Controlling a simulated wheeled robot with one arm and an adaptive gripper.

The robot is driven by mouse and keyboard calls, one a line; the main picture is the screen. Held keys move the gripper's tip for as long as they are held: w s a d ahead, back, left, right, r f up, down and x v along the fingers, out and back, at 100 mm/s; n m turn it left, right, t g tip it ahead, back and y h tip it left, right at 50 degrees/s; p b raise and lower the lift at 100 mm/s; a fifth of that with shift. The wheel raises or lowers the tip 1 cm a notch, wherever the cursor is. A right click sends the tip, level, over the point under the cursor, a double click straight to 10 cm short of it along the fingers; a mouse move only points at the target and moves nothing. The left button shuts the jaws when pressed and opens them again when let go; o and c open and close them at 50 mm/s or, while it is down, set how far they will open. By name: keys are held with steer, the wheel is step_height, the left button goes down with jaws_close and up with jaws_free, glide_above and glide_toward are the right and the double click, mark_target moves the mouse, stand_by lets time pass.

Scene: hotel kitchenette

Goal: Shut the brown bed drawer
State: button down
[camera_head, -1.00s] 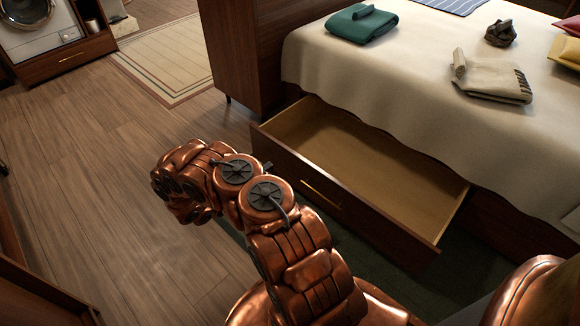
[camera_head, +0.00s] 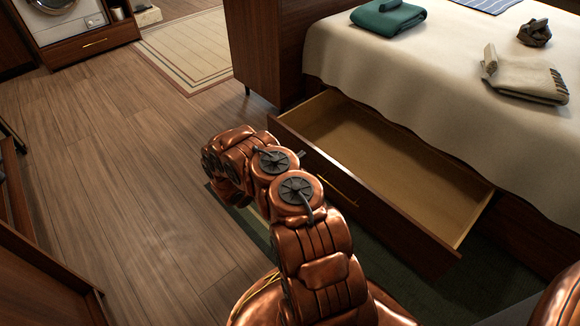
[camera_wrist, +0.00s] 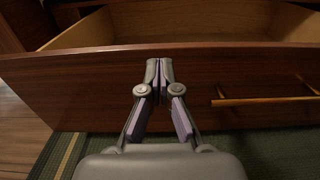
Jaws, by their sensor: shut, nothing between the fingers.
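The brown bed drawer (camera_head: 365,203) is pulled out from under the bed, and its inside looks empty. A brass bar handle (camera_head: 337,188) is on its front. In the wrist view the drawer front (camera_wrist: 80,88) spans the picture, with the handle (camera_wrist: 265,100) to the right of my gripper. My gripper (camera_wrist: 160,64) is shut and empty, its fingertips at or very near the drawer front, just below its top edge. I cannot tell whether they touch. In the head view a small part of the gripper (camera_head: 301,154) shows by the drawer front, left of the handle; my copper arm hides the rest.
The bed (camera_head: 430,70) holds a green towel (camera_head: 388,18), a beige towel (camera_head: 527,78) and a dark ornament (camera_head: 535,32). A wooden cabinet (camera_head: 265,50) stands left of the drawer. Wood floor (camera_head: 110,170) is clear on the left; a green rug (camera_wrist: 260,150) lies below the drawer.

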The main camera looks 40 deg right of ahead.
mark_target(312, 149)
steer(key=shift+d+b, duration=0.65)
steer(key=shift+d, duration=1.35)
